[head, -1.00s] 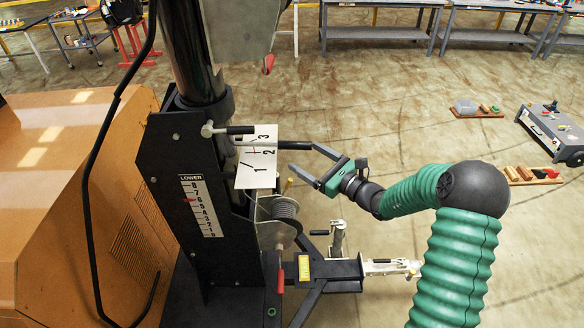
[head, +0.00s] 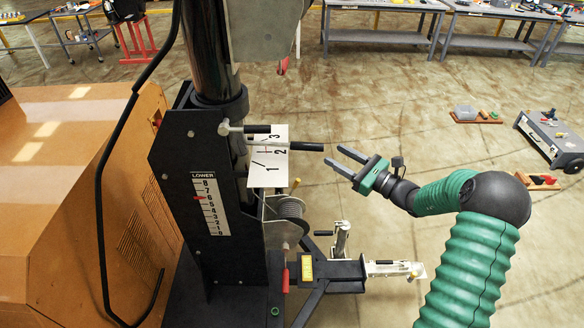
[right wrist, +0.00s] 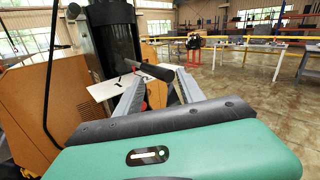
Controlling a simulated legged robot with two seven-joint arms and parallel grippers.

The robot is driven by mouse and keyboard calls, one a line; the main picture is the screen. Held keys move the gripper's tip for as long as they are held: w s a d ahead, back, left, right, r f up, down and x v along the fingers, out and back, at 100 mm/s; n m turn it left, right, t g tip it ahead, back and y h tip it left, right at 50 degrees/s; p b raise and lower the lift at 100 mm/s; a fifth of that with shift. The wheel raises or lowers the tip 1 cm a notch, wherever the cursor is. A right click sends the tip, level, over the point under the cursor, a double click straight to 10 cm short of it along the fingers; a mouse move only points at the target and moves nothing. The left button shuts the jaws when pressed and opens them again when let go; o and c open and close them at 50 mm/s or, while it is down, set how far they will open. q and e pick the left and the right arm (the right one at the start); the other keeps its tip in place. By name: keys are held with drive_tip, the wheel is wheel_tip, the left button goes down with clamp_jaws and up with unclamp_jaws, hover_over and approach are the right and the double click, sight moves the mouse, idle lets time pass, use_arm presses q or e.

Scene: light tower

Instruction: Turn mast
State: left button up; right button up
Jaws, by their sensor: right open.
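The black mast (head: 208,50) stands upright in a dark frame at the left of the head view. A bar with a black grip (head: 292,146) sticks out to the right from the mast, over a white plate (head: 258,178) marked 1, 2, 3. Its red mark is near the 2. My right gripper (head: 335,156) is open and empty, just right of the grip's free end. In the right wrist view, the black grip (right wrist: 153,71) shows beyond the open fingertips. Whether they touch it, I cannot tell. My left gripper is not in view.
A shorter black-gripped clamp handle (head: 256,129) sits just above the bar. A scale marked LOWER (head: 211,203) is on the frame. A winch (head: 290,209) and an outrigger (head: 345,270) lie below. An orange housing (head: 80,180) stands left; the floor at right is mostly open.

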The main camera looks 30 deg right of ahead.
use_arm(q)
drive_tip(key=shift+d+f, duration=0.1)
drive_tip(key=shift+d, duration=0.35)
use_arm(e)
drive_tip(key=s+d, duration=0.4)
drive_tip(key=d, duration=0.5)
drive_tip(key=shift+f, duration=0.2)
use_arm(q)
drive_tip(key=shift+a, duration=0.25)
use_arm(e)
drive_tip(key=shift+s+a, duration=0.1)
drive_tip(key=shift+a, duration=0.1)
use_arm(q)
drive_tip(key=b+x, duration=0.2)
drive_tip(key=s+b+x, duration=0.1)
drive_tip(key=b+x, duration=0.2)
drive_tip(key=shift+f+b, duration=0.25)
drive_tip(key=shift+b, duration=0.05)
use_arm(e)
drive_tip(key=v, duration=1.6)
drive_tip(key=shift+s+d, duration=0.25)
drive_tip(key=shift+d, duration=0.05)
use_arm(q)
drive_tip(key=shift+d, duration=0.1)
use_arm(e)
drive_tip(key=shift+w, duration=0.1)
